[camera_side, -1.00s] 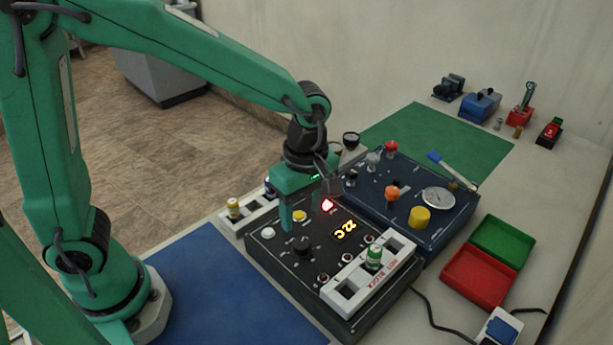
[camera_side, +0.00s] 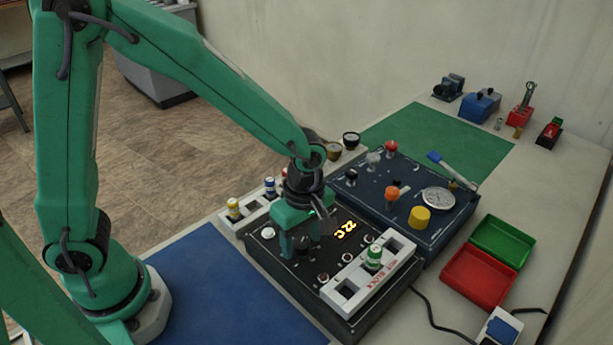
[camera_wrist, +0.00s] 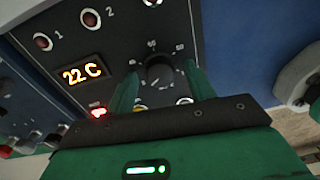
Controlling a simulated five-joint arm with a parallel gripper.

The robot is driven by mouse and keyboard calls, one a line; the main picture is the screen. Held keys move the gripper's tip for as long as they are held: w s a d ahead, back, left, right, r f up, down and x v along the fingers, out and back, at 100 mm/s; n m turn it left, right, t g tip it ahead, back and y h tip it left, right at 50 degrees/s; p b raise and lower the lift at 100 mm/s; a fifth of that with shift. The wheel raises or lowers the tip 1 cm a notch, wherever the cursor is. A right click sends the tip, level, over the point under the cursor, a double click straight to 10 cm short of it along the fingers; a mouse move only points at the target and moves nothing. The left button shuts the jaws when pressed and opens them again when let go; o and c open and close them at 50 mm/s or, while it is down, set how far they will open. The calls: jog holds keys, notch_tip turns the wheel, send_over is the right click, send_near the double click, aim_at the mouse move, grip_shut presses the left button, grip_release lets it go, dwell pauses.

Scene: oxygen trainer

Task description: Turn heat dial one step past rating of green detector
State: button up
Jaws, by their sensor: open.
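The heat dial is a black knob (camera_wrist: 159,72) on the black control box (camera_side: 262,262). My gripper (camera_side: 301,250) is low over the box and hides most of the dial in the side view. In the wrist view its open fingers (camera_wrist: 160,82) stand on either side of the dial; I cannot tell whether they touch it. The green detector (camera_side: 374,256) stands upright in the white hot block rack (camera_side: 397,278), to the right of my gripper. Its rating is too small to read. The display (camera_side: 347,230) glows 22 C, also in the wrist view (camera_wrist: 83,71).
A red lamp (camera_wrist: 98,112) is lit beside the display. A white button (camera_side: 268,233) is left of my gripper. A rack behind holds yellow (camera_side: 233,208) and blue (camera_side: 270,187) detectors. The blue panel (camera_side: 425,236) adjoins the box. Green and red trays (camera_side: 478,279) lie right.

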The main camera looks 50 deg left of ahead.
jog(key=c, duration=1)
jog(key=shift+o, duration=0.2)
